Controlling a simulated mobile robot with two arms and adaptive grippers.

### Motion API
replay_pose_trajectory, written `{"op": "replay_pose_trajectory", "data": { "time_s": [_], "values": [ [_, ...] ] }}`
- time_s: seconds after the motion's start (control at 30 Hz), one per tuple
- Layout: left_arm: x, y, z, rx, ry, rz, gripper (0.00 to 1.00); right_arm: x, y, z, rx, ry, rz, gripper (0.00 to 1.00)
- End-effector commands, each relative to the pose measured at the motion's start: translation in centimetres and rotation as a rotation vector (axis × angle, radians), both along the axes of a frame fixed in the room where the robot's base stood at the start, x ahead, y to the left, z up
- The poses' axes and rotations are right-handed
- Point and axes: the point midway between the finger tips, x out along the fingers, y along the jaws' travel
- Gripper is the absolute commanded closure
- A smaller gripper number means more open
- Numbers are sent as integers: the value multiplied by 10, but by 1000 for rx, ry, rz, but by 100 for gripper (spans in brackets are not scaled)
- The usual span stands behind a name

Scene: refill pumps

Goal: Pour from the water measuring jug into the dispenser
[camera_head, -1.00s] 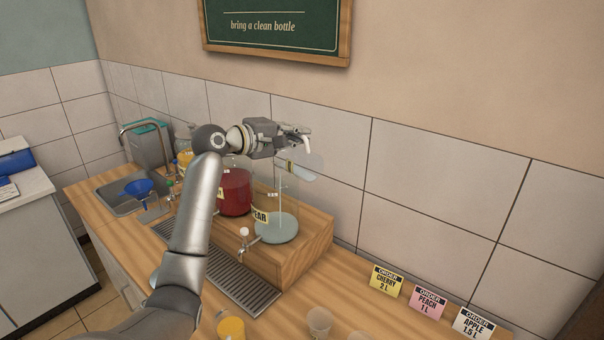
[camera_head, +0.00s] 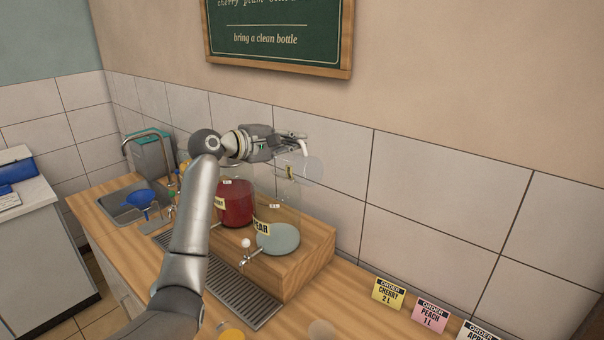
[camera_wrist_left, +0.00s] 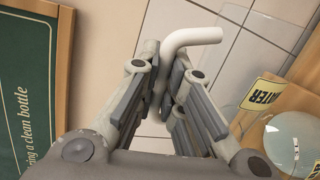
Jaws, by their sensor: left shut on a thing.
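My left gripper (camera_head: 291,147) is shut on the white handle (camera_wrist_left: 190,40) of the clear water measuring jug (camera_head: 308,170). The jug is tipped over, above the pear dispenser. No water can be made out in it. Its yellow WATER label (camera_wrist_left: 268,95) shows in the left wrist view. The clear dispenser stands on a wooden step, with a yellow label ending in "EAR" (camera_head: 262,228) and a white-knobbed tap. Pale liquid (camera_head: 280,238) lies in its lower part. No stream can be made out. My right gripper is out of view.
A red-filled dispenser (camera_head: 236,203) stands close on the left. A drip grate (camera_head: 235,292) runs in front of the step. A sink (camera_head: 128,208) and blue funnel (camera_head: 143,197) are further left. Order cards (camera_head: 389,292) stand on the right. The tiled wall is close behind.

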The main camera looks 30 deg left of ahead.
Motion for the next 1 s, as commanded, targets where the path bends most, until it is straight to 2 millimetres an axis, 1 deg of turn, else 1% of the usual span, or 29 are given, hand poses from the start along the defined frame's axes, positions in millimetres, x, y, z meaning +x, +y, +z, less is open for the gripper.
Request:
{"op": "replay_pose_trajectory", "data": {
  "time_s": [1.0],
  "values": [
    [6, 24, 7, -198, 49, 1, 100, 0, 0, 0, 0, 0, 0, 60]
  ]
}}
